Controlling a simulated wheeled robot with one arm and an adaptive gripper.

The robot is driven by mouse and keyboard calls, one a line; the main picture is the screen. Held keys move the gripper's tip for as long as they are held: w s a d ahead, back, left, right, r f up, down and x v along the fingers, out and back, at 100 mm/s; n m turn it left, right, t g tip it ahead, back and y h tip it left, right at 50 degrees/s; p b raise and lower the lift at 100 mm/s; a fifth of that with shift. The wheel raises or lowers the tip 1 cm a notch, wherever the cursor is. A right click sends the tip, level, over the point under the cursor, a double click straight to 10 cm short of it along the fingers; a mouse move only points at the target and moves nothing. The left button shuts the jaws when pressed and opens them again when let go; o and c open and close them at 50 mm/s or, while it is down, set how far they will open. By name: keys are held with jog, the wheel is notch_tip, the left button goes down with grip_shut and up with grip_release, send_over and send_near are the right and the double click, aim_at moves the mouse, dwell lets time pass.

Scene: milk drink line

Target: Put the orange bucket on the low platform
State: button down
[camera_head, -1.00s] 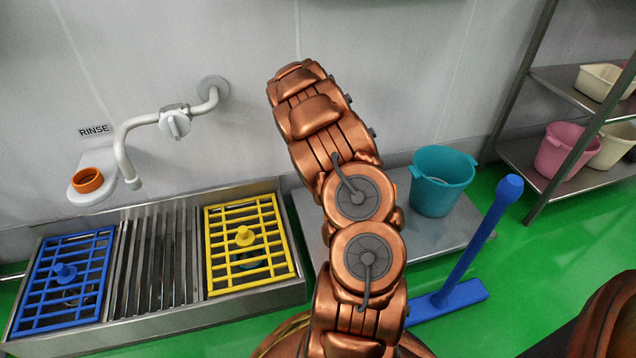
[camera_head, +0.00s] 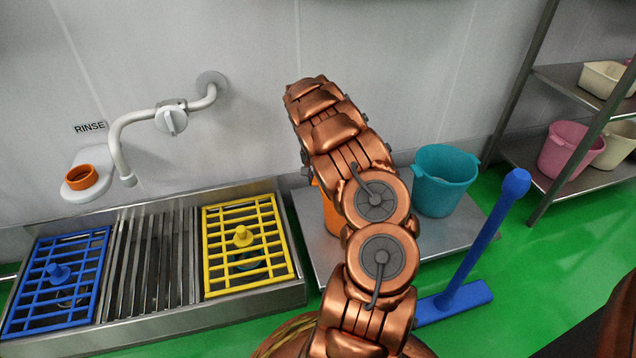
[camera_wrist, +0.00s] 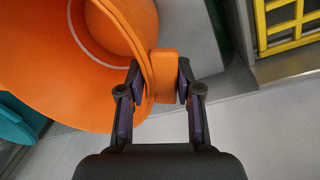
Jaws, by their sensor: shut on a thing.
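The orange bucket (camera_head: 331,212) is mostly hidden behind my arm in the head view; a strip of it shows left of the arm, over the low platform (camera_head: 308,222). In the wrist view the orange bucket (camera_wrist: 60,80) fills the upper left, with its open mouth in sight. My gripper (camera_wrist: 158,82) is shut on the tab at its rim, one finger on each side. The low platform is a flat grey metal slab by the wall. I cannot tell whether the bucket's base touches it.
A teal bucket (camera_head: 442,182) stands on the platform's right part, close to my arm. A blue-handled floor tool (camera_head: 470,265) stands in front. A sink with yellow (camera_head: 243,208) and blue (camera_head: 45,250) grates is at left. A shelf rack (camera_head: 525,110) holds tubs at right.

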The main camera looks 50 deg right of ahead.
jog(key=c, duration=0.8)
grip_release()
jog(key=shift+f, duration=0.15)
jog(key=shift+o, duration=0.2)
notch_tip(320, 180, up, 12)
jog(key=w+p, duration=0.1)
jog(key=p, duration=0.4)
jog(key=s+a+r+n, duration=0.1)
jog(key=s+a+r, duration=0.1)
jog(key=a+r, duration=0.4)
jog(key=s+a+r+n, duration=0.15)
jog(key=a+r, duration=0.25)
jog(key=a, duration=0.5)
jog(key=s+a+r+n+g, duration=0.1)
jog(key=s+a+r, duration=0.1)
jog(key=s+a, duration=0.3)
jog(key=s+a+r+n, duration=0.1)
jog(key=s+a+r, duration=0.1)
jog(key=a, duration=0.5)
jog(key=s+a+n+g, duration=0.1)
jog(key=s+a+n, duration=0.6)
jog(key=s+a, duration=1)
jog(key=s, duration=0.3)
jog(key=shift+f+n+y, duration=0.15)
jog(key=shift+n+y, duration=0.2)
jog(key=shift+y, duration=0.05)
jog(key=shift+s, duration=0.1)
